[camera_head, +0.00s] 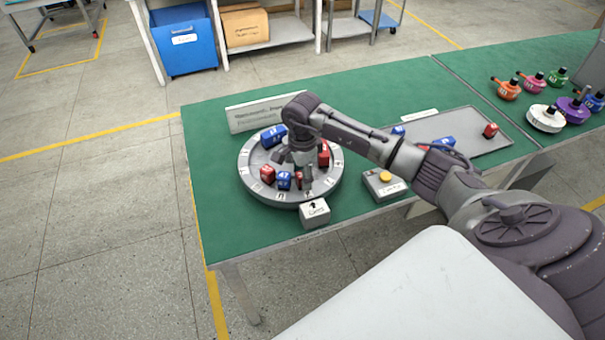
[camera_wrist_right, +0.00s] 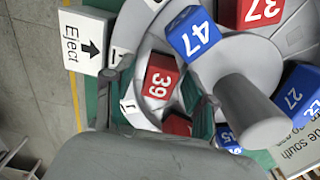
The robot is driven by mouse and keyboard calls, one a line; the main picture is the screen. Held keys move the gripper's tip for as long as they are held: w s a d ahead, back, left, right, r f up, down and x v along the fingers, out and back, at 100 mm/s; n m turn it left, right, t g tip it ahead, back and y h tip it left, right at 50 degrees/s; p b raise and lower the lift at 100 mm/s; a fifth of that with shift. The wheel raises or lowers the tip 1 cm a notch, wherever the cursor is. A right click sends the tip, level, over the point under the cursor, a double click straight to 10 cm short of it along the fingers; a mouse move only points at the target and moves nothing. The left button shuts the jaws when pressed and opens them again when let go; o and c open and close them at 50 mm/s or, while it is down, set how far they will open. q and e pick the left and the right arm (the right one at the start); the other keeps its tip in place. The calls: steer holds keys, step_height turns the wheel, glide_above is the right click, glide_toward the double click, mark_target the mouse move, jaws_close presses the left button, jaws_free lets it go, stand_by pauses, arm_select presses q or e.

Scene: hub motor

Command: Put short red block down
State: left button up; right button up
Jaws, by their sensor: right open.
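My right gripper (camera_head: 303,182) is open, pointing down over the front part of the round grey turntable (camera_head: 326,186). In the right wrist view, its two fingers (camera_wrist_right: 158,88) stand on either side of a red block marked 39 (camera_wrist_right: 158,75). That block rests on the turntable; whether a finger touches it cannot be told. A blue block marked 47 (camera_wrist_right: 194,33) and a red block marked 37 (camera_wrist_right: 262,10) sit close by. In the head view, another red block (camera_head: 267,173) and a blue block (camera_head: 284,180) stand left of the gripper. My left gripper is out of view.
A white Eject box (camera_head: 314,213) stands at the turntable's front edge. A button box (camera_head: 384,184) is to its right. A grey tray (camera_head: 470,118) holds a red block (camera_head: 490,130) and blue blocks. A sign (camera_head: 250,116) stands behind. The green table's left end is bare.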

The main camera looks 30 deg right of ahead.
steer(key=shift+r, duration=0.55)
step_height(320, 180, up, 11)
steer(key=b, duration=0.3)
stand_by(0.4)
